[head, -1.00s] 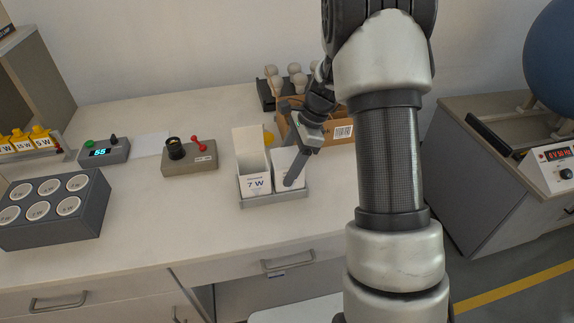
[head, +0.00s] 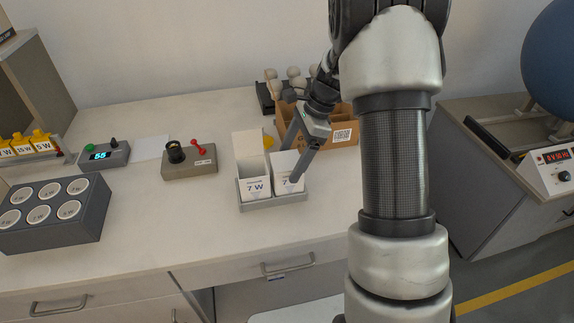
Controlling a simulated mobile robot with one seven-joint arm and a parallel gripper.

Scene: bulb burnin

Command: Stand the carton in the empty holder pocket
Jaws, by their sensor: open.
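The grey two-pocket holder (head: 275,203) stands near the front edge of the bench. A tall white carton labelled 7 W (head: 257,187) with a raised flap stands in its left pocket. A second, shorter white carton (head: 284,184), also marked 7, stands upright in the right pocket. My gripper (head: 289,166) is open above and around this right carton, one finger in front at its right side and the other behind. The front finger hides part of the right carton, and I cannot tell whether either finger touches it.
A grey block with several round sockets (head: 55,232) stands at the left. A tester with a red lever (head: 190,163) and a timer box (head: 103,156) stand behind. A cardboard box (head: 343,136) and a bulb rack stand behind my gripper.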

